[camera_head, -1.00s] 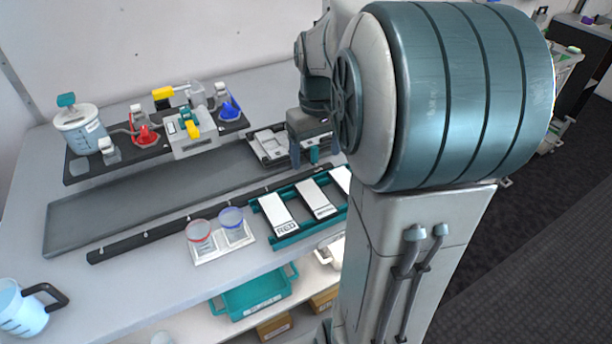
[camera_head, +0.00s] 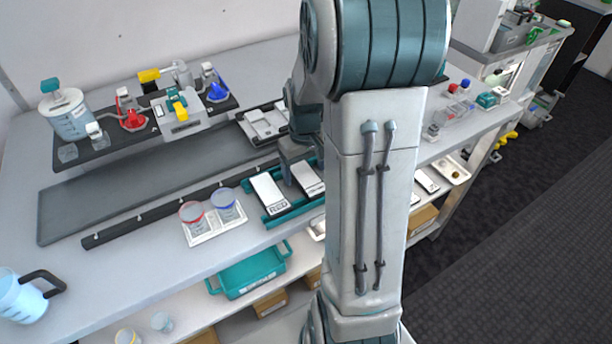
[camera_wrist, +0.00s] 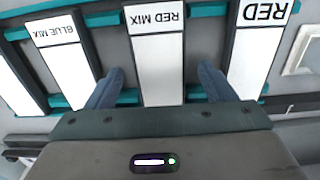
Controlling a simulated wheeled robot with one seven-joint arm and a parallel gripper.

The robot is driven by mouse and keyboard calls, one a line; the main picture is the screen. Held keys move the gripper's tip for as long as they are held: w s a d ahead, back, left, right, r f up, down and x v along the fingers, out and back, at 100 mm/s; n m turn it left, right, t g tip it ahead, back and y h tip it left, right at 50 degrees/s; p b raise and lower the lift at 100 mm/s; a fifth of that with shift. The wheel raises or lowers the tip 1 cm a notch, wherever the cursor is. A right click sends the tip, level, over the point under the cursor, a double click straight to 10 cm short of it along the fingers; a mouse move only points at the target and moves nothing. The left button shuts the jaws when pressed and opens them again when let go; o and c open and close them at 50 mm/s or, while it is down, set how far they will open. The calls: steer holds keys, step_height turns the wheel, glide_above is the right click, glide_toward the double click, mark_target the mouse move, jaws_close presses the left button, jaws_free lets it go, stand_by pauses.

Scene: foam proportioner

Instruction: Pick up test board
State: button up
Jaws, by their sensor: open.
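White test boards stand side by side in a teal rack (camera_head: 285,212). In the wrist view their labels read RED (camera_wrist: 254,60), RED MIX (camera_wrist: 155,65) and BLUE MIX (camera_wrist: 66,70); another white board is cut off at the left edge. The RED board (camera_head: 269,194) shows in the head view, with the neighbouring board (camera_head: 308,177) partly behind my arm. My gripper (camera_wrist: 161,72) is open and empty, with one finger on each side of the RED MIX board in the wrist picture. Contact and height cannot be told. My gripper (camera_head: 294,170) is over the rack in the head view.
A white holder with red-rimmed and blue-rimmed cups (camera_head: 210,226) stands left of the rack. A dark rail (camera_head: 150,217) runs behind it. A grey fixture (camera_head: 262,124) and a proportioner unit (camera_head: 178,117) stand further back. A jug (camera_head: 20,298) is at the front left.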

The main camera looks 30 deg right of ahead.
steer(key=shift+f, duration=0.4)
steer(key=c, duration=1.1)
steer(key=shift+r, duration=0.15)
